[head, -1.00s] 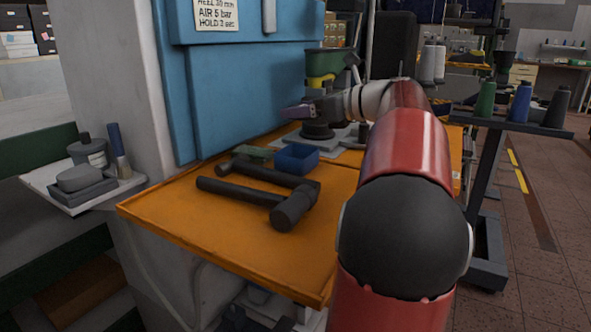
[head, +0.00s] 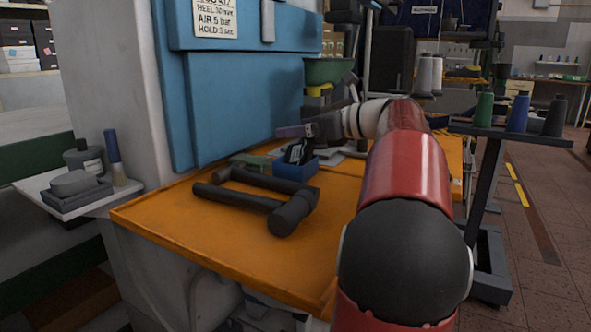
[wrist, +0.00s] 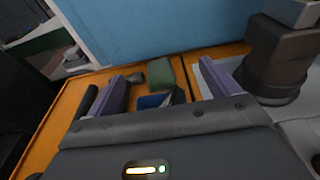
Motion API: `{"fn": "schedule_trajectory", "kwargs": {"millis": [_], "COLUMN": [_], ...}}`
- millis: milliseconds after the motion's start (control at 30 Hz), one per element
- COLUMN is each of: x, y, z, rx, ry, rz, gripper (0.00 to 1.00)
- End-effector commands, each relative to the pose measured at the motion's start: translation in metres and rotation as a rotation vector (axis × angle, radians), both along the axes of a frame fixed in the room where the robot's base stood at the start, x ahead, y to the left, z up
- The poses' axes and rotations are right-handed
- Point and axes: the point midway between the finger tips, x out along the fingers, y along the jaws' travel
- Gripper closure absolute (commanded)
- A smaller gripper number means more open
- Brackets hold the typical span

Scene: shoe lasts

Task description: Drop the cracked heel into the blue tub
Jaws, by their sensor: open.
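The blue tub (head: 296,173) stands on the orange bench, and it also shows between my fingers in the wrist view (wrist: 150,101). A dark heel with a pale patch (head: 299,150) is tilted at the tub, its top above the rim and its lower part hidden by the near wall. Part of it shows at the tub's right side in the wrist view (wrist: 179,96). I cannot make out a crack. My gripper (head: 284,131) is above and just behind the tub, its purple fingers spread and empty, as the wrist view (wrist: 162,72) shows.
Hammers (head: 262,201) lie on the orange bench (head: 190,235) in front of the tub. A green block (head: 250,161) lies just left of it. The blue machine (head: 240,95) rises behind. A side shelf (head: 75,195) holds a brush and jar.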

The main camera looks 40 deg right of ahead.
Motion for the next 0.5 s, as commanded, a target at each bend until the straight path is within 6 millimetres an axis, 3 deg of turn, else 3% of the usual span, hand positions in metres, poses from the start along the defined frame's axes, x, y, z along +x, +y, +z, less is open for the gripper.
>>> {"fn": "schedule_trajectory", "kwargs": {"millis": [167, 500], "x": [-0.015, -0.063], "y": [-0.007, -0.026], "z": [0.004, 0.014], "rx": [-0.001, 0.000], "ry": [0.000, 0.000], "rz": [-0.004, -0.002], "gripper": [0.13, 0.13]}}
